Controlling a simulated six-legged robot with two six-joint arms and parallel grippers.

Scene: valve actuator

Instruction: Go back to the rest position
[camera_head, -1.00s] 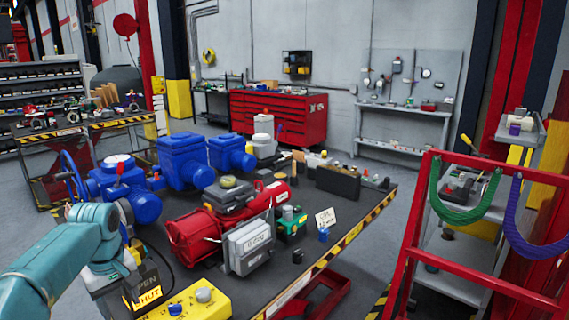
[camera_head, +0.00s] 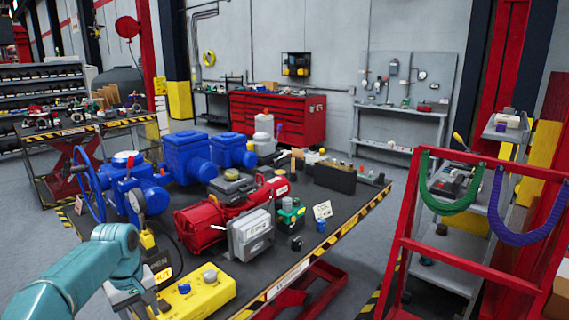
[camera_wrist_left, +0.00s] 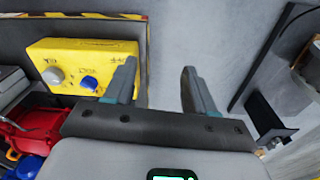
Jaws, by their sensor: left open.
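My left arm comes in from the lower left in the head view, a teal link bent down beside the table's near left edge. My left gripper (camera_wrist_left: 160,90) shows in the left wrist view, its two fingers apart with nothing between them. Behind the fingers are the grey floor and the table's striped edge. A yellow control box (camera_wrist_left: 85,65) with a grey knob and a blue knob lies left of the fingers, partly behind the left one. It also shows in the head view (camera_head: 205,288), on the table's near corner. My right gripper is not in view.
The dark table (camera_head: 290,262) bears a red valve actuator (camera_head: 200,228), blue valve bodies (camera_head: 185,158) and a blue handwheel (camera_head: 90,188). A red rail (camera_head: 480,240) with green and purple slings stands at right.

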